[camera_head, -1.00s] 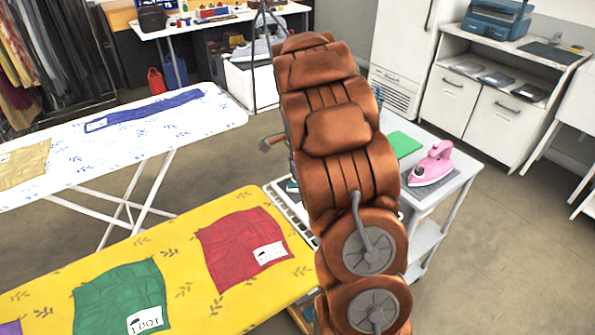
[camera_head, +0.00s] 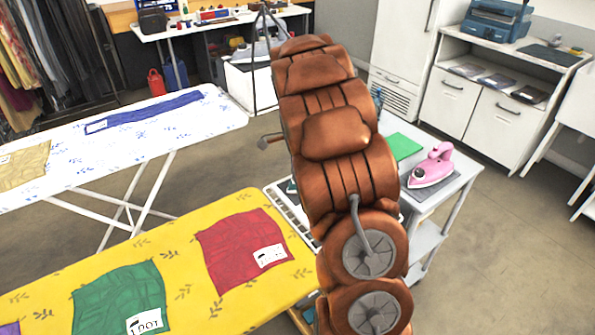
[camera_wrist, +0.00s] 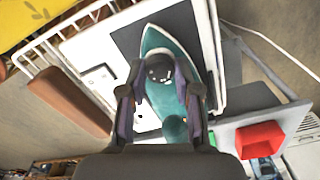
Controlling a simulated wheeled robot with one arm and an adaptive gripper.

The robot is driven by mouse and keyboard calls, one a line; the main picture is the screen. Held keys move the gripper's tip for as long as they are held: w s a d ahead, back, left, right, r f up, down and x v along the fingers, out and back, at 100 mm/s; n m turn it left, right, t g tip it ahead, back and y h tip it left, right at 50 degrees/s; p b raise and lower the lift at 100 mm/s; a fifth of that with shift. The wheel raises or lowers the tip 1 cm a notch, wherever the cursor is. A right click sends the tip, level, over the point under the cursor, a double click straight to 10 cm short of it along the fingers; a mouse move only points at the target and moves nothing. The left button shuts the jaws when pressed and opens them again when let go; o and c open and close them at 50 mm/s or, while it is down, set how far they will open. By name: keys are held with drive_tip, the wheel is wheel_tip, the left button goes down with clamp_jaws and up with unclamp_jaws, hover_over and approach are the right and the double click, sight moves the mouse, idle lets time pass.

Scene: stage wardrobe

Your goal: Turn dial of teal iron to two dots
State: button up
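The teal iron (camera_wrist: 165,45) lies in the middle of the wrist view, on a dark pad, with its pointed end toward the top. A dark round part with pale marks, seemingly its dial (camera_wrist: 159,71), faces the camera; the marks are too small to read. My gripper (camera_wrist: 160,75) is over the iron, its two fingers apart on either side of the dark part. I cannot tell whether the fingers touch it. In the head view my arm hides the gripper and most of the iron's place.
A white wire rack (camera_wrist: 50,50) adjoins the yellow ironing board (camera_head: 190,235), which bears red and green cloths. A pink iron (camera_head: 432,167) stands on the trolley at right, near a green sheet (camera_head: 403,146). A red block (camera_wrist: 261,140) shows in the wrist view.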

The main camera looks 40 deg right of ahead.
drive_tip(key=o, duration=0.4)
wheel_tip(320, 180, up, 12)
idle(0.7)
idle(0.4)
